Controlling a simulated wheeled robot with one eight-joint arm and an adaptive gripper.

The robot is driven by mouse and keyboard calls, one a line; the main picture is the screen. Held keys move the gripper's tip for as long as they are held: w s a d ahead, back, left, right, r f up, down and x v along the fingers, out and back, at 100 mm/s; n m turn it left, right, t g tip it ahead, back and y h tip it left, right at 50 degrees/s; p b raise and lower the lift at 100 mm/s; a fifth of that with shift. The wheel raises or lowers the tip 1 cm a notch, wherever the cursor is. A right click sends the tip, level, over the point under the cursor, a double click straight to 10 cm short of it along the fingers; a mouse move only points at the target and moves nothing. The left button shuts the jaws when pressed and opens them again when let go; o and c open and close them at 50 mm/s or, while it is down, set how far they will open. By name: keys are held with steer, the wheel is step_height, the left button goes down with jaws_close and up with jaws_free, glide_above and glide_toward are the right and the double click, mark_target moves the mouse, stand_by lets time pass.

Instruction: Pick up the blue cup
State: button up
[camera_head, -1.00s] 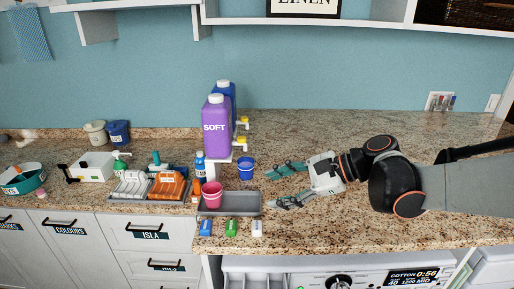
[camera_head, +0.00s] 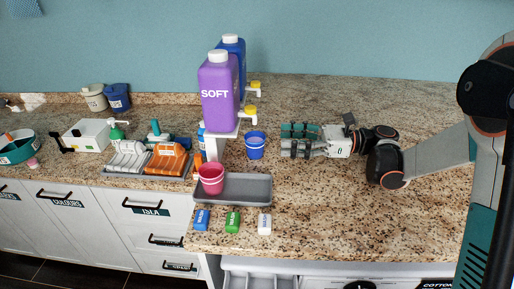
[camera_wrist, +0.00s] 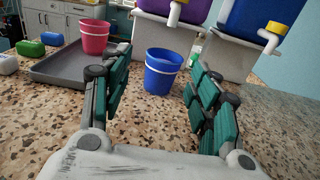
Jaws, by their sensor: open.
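The blue cup (camera_head: 255,146) stands upright on the granite counter, just right of the dispenser stand and behind the grey tray. In the wrist view the blue cup (camera_wrist: 162,72) shows ahead, between my finger lines and beyond the tips. My gripper (camera_head: 284,140) is open and empty, low over the counter to the right of the cup, its fingers pointing left toward it. In the wrist view my gripper (camera_wrist: 158,80) has its teal-padded fingers spread wide, with the cup apart from them.
A pink cup (camera_head: 211,179) stands on the grey tray (camera_head: 250,187). Purple (camera_head: 218,95) and blue (camera_head: 236,55) dispenser bottles with yellow-tipped taps rise on a stand behind. Blue, green and white small blocks (camera_head: 232,222) lie in front. The counter right of my arm is clear.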

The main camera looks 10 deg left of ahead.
mark_target(260, 138)
steer(key=shift+w+f, duration=0.3)
steer(key=a, duration=0.2)
steer(key=a+b, duration=0.1)
steer(key=a, duration=0.5)
steer(key=shift+s+a+r+b, duration=0.1)
steer(key=shift+s+a+b, duration=0.05)
steer(key=shift+s+b, duration=0.15)
steer(key=shift+a+b, duration=0.95)
steer(key=shift+a, duration=1.8)
steer(key=c, duration=0.8)
steer(key=shift+c, duration=0.8)
steer(key=shift+c, duration=1.2)
